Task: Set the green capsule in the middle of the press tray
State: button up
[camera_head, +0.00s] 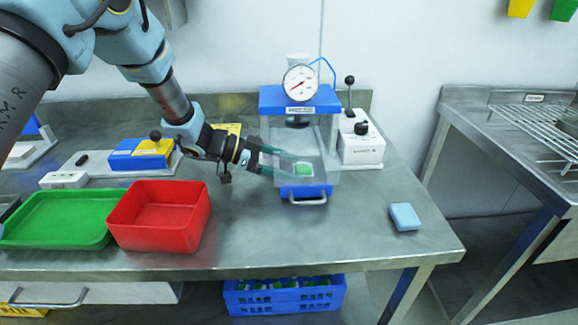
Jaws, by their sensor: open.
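The green capsule (303,168) rests on the press tray, near its middle as seen from here. The press tray (306,192) is the blue drawer with a metal handle at the foot of the blue press (300,98), and a clear guard stands around it. My gripper (274,162) is at the left side of the press, its fingers pointing right toward the capsule. The fingers look apart, with no object between them. The capsule appears to the right of the fingertips, clear of them. The clear guard blurs the exact gap.
A red bin (160,218) and a green tray (62,220) stand at the front left of the steel bench. A white control box (361,142) with a lever is right of the press. A blue block (404,217) lies at the right. The bench front centre is clear.

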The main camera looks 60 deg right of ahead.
jog(key=b+v, duration=0.2)
jog(key=v, duration=1)
jog(key=shift+r, duration=0.15)
